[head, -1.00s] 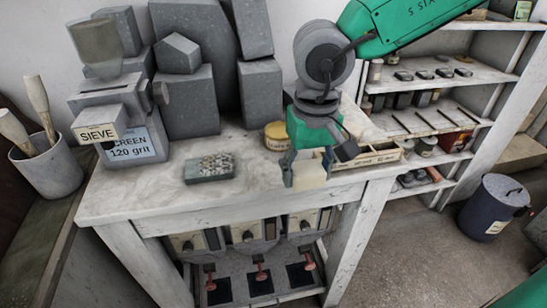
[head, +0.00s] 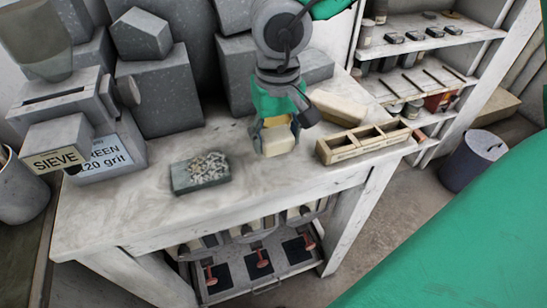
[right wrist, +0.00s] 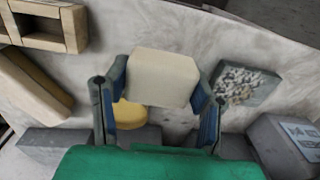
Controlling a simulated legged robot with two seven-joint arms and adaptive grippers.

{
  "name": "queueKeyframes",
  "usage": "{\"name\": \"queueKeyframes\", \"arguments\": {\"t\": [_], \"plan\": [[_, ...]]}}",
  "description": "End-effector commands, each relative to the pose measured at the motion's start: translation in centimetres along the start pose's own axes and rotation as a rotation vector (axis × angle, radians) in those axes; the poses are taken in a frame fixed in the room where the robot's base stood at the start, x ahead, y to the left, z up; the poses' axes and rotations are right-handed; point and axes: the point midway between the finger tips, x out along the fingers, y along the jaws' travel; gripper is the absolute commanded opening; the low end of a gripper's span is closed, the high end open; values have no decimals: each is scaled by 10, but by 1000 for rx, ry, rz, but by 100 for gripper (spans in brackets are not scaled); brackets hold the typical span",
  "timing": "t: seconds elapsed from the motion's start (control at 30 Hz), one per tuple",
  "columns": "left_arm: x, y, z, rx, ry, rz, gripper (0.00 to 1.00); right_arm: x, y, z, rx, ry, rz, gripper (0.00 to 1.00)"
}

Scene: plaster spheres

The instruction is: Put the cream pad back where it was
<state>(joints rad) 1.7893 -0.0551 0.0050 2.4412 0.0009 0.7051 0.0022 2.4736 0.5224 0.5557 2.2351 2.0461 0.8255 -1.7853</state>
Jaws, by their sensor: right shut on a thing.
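The cream pad (head: 279,143) is a small pale block between the fingers of my right gripper (head: 274,133), over the back right part of the worktop. The right wrist view shows the pad (right wrist: 162,77) between both blue-lined fingers of the gripper (right wrist: 160,92). I cannot tell from these views whether its underside touches the worktop. A round yellow thing (right wrist: 130,116) lies behind the pad and is partly hidden by it. My left gripper is not in view.
A wooden divided box (head: 345,151) and a long cream block (head: 338,107) are right of the gripper. A grey-green block topped with pale chips (head: 201,173) lies to the left. Grey stone blocks (head: 160,97) stand behind. The worktop (head: 130,200) is clear at front left.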

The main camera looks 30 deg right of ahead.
Motion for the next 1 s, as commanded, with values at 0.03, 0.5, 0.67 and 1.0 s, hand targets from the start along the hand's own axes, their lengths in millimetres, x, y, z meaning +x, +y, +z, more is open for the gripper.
{"name": "queueKeyframes", "arguments": {"t": [0.03, 0.5, 0.67, 1.0], "plan": [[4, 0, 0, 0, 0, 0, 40, 11, 0, 0, -2, -1, 4, 18], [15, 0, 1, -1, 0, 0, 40, 61, 4, -2, 0, -1, -2, 18], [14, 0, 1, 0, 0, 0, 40, 60, 3, -2, 0, -1, -3, 18], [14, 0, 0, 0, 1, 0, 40, 60, 1, -1, 0, 0, -1, 71]]}}
